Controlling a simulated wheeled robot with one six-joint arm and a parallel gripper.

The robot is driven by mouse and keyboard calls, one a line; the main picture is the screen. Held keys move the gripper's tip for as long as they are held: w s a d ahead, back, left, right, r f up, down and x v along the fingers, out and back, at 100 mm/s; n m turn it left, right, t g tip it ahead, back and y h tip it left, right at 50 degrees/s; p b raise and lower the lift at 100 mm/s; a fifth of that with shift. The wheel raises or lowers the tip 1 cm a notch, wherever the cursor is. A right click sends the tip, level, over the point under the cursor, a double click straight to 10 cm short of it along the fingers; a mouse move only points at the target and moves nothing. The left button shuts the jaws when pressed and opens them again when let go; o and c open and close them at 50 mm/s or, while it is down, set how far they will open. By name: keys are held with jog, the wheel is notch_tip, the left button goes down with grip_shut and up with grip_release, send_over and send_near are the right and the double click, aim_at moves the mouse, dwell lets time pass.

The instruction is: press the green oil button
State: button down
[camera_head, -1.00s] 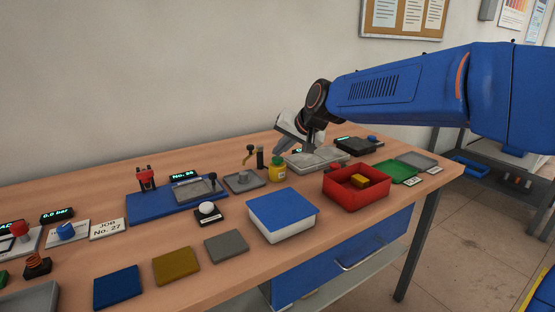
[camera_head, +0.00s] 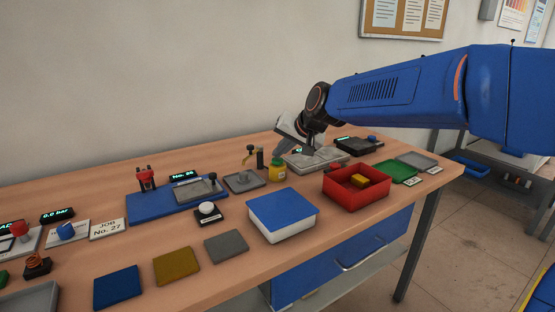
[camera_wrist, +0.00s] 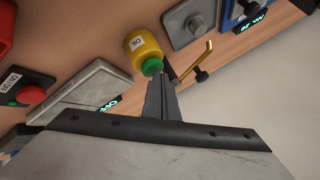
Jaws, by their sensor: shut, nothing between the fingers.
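The oil bottle (camera_wrist: 146,44) is yellow with a white OIL label and a green cap-like button (camera_wrist: 152,66). In the head view the bottle (camera_head: 277,172) stands on the bench beside a grey tray, with its green top (camera_head: 276,161) up. My gripper (camera_wrist: 161,76) is shut and empty. Its fingertips appear right at the green top in the wrist view and overlap its edge; I cannot tell whether they touch. In the head view my gripper (camera_head: 279,151) reaches down just above the bottle.
A grey tray (camera_head: 245,182) with a brass-coloured handle behind it is left of the bottle. A grey lidded unit (camera_head: 318,158) is on the right. A blue-lidded box (camera_head: 283,207) and red bin (camera_head: 356,190) stand in front. A red button (camera_wrist: 33,94) is at the wrist view's left.

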aim_at(279, 161)
jog(key=shift+f, duration=0.2)
dwell(0.3)
jog(key=shift+r, duration=0.95)
jog(key=shift+r, duration=0.1)
jog(key=shift+r, duration=2.4)
jog(key=shift+s+a, duration=0.1)
dwell(0.8)
